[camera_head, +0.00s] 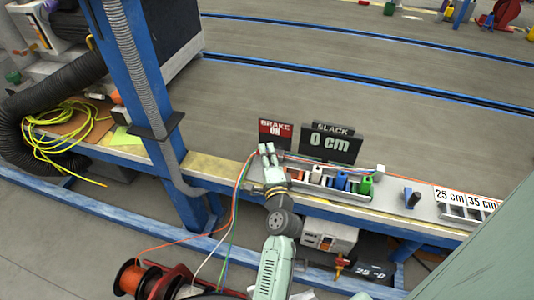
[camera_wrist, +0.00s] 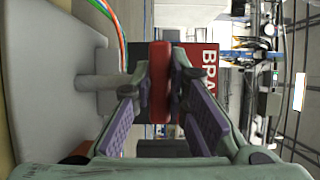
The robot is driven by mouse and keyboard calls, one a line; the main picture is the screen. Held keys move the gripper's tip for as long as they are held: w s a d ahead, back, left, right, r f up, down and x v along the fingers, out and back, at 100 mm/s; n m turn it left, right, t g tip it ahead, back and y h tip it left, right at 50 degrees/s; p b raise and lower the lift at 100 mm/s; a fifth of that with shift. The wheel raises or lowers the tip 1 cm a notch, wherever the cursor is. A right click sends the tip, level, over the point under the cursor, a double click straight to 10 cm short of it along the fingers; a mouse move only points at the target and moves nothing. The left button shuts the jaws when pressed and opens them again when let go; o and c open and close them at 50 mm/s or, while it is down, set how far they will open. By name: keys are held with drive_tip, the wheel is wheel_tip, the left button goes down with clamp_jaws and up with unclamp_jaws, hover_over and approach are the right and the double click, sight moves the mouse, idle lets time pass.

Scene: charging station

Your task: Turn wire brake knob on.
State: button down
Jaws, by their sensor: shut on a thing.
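The brake knob (camera_wrist: 160,82) is a red piece seen edge-on in the wrist view. It stands on a grey shaft from a pale mount at the left. My gripper (camera_wrist: 161,95) has its two fingers against both sides of the knob. In the head view my gripper (camera_head: 267,150) is at the bench, just below the red brake sign (camera_head: 276,134), and it hides the knob there. The sign reads "BRAKE ON". Part of this sign (camera_wrist: 208,70) also shows sideways behind the fingers in the wrist view.
A dark slack display (camera_head: 331,146) reading "0 cm" stands right of the brake sign. A tray with coloured connectors (camera_head: 365,185) lies on the bench to the right.

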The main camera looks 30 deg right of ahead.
drive_tip(key=shift+r, duration=0.1)
drive_tip(key=shift+r+p, duration=0.15)
drive_tip(key=shift+p, duration=0.65)
drive_tip(key=shift+m+h+p, duration=0.4)
drive_tip(key=shift+h+p, duration=0.1)
drive_tip(key=shift+p, duration=0.2)
drive_tip(key=shift+g, duration=0.3)
drive_tip(key=shift+f, duration=0.25)
drive_tip(key=c, duration=1.6)
unclamp_jaws()
drive_tip(key=shift+o, duration=0.2)
